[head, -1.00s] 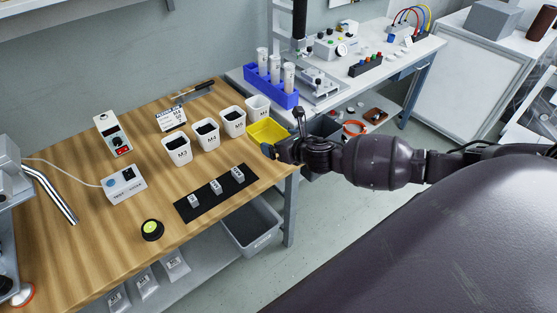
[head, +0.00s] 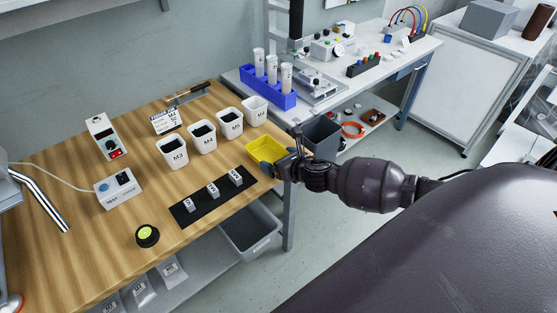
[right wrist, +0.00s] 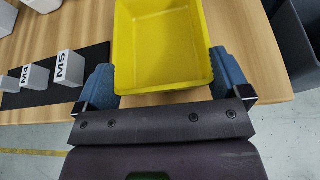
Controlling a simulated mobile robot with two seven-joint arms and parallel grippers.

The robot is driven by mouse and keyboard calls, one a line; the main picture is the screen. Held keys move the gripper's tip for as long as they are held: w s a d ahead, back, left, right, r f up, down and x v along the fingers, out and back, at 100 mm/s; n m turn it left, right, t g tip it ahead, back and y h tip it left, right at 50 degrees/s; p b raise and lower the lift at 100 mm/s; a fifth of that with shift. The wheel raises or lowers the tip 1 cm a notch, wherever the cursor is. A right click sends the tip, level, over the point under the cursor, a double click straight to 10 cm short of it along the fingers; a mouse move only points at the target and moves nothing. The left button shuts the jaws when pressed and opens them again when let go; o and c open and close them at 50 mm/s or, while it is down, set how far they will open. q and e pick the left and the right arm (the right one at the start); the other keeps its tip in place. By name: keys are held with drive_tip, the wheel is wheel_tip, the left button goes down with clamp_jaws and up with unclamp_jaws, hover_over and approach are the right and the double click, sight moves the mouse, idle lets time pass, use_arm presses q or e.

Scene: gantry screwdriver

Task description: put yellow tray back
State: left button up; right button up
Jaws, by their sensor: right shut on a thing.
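The yellow tray (head: 264,150) is at the right edge of the wooden table, in front of the row of white bins. In the right wrist view the yellow tray (right wrist: 165,50) looks empty and sits between the blue fingers. My right gripper (head: 284,168) is shut on the tray's near end; its fingers show on both sides in the right wrist view (right wrist: 160,85). I cannot tell whether the tray touches the tabletop. My left gripper is not in view.
White bins (head: 172,152) stand in a row behind the tray. A black mat (head: 212,196) with three small labelled blocks lies to its left. A blue rack (head: 267,88) with tubes stands on the back bench. A grey bin (head: 250,236) sits below the table's edge.

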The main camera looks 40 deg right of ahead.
drive_tip(key=o, duration=0.6)
drive_tip(key=shift+f, duration=0.15)
drive_tip(key=shift+o, duration=0.2)
drive_tip(key=shift+r, duration=0.25)
drive_tip(key=p+v, duration=0.2)
drive_tip(key=v, duration=1)
drive_tip(key=s+a+f+m, duration=0.2)
drive_tip(key=s+m, duration=0.3)
drive_tip(key=m, duration=0.6)
drive_tip(key=s+a+f+m+g+h, duration=0.1)
drive_tip(key=s+a+f+m, duration=0.2)
drive_tip(key=m, duration=0.9)
drive_tip(key=s+a+f+m+g, duration=0.1)
drive_tip(key=s+a+f+m, duration=0.2)
drive_tip(key=s+a+m, duration=0.2)
drive_tip(key=shift+s+m+h, duration=0.3)
drive_tip(key=shift+s+m, duration=1.6)
drive_tip(key=shift+m, duration=1.8)
